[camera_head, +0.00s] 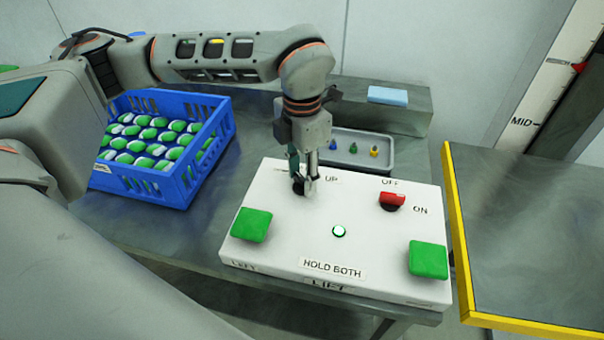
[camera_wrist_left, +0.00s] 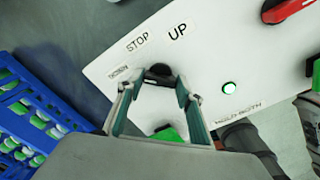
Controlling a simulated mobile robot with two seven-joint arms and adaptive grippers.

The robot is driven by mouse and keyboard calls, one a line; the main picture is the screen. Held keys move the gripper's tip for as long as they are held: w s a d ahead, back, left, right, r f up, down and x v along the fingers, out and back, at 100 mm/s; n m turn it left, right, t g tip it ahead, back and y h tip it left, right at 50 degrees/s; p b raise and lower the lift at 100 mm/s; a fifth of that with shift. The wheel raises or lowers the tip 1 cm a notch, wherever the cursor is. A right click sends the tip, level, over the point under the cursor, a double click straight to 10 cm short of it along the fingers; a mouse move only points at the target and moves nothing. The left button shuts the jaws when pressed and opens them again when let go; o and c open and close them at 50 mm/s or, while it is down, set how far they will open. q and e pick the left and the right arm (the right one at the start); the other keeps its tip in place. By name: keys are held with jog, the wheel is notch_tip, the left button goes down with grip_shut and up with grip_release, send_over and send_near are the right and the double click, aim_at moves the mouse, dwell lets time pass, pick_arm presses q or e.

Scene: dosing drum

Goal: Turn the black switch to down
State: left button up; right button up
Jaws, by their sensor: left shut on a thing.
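The black switch (camera_head: 298,188) is a round knob near the upper left of the white control box (camera_head: 300,240). In the left wrist view the black switch (camera_wrist_left: 158,71) sits below the labels STOP and UP, with a third label, too small to read surely, at its left. My left gripper (camera_head: 304,186) points down at the switch and is shut on it. In the wrist view the fingers of my left gripper (camera_wrist_left: 159,88) stand on either side of the knob and hide part of it. Which way the switch points is unclear.
The box also bears a red switch (camera_head: 392,200) marked OFF and ON, two green buttons (camera_head: 251,225) (camera_head: 428,259) and a lit green lamp (camera_head: 339,231). A blue crate (camera_head: 178,187) stands left, a grey tray (camera_head: 376,138) behind, a yellow-edged platform (camera_head: 540,230) right.

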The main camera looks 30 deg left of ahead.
aim_at(302, 179)
pick_arm(q)
jog(key=o, duration=1.1)
notch_tip(302, 179, up, 12)
dwell(0.5)
